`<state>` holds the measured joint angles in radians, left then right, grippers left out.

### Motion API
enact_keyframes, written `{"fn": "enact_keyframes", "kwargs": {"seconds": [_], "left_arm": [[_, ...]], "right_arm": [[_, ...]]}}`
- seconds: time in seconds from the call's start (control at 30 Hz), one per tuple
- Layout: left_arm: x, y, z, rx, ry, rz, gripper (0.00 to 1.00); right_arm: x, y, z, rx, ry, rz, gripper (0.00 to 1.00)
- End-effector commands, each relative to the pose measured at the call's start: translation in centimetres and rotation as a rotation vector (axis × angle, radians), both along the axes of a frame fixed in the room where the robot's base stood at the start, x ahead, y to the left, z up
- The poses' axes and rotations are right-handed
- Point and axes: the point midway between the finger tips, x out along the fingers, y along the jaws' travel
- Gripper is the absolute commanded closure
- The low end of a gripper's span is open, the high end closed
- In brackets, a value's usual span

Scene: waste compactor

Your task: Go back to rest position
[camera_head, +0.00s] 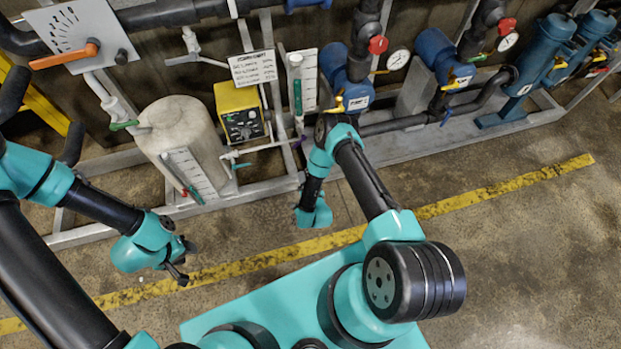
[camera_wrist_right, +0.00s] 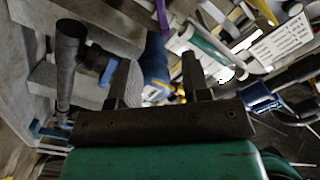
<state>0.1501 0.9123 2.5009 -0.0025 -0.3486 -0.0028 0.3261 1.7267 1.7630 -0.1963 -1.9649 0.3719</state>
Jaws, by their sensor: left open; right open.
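My left gripper (camera_head: 184,263) is at the left of the head view, open and empty. It hangs above the concrete floor near the yellow floor line, in front of the pale tank and touching nothing. My right arm bends up from my base, and its wrist folds down in front of the pipe frame. In the head view the right fingers cannot be made out. In the right wrist view my right gripper (camera_wrist_right: 160,82) shows two spread fingers with nothing between them.
A pale tank (camera_head: 180,135) and a yellow control box (camera_head: 240,112) stand behind the grippers. Blue valves (camera_head: 345,85) and pipes on a grey frame line the wall. A lever panel (camera_head: 80,35) is upper left. The floor (camera_head: 530,240) at right is clear.

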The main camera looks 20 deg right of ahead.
Motion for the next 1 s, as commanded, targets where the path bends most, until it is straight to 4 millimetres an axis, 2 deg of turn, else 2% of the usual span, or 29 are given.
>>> {"fn": "enact_keyframes", "kwargs": {"seconds": [0.63,0.83,1.0], "left_arm": [[0.0,0.0,0.0,0.0,0.0,0.0,0.57],[0.0,0.0,0.0,0.0,0.0,0.0,0.57],[0.0,0.0,0.0,0.0,0.0,0.0,0.57]], "right_arm": [[0.3,0.0,0.4,-0.006,0.033,0.016,0.56],[1.6,0.1,2.1,-0.034,0.206,0.095,0.56],[1.4,0.5,4.2,-0.068,0.429,0.206,0.56]]}}
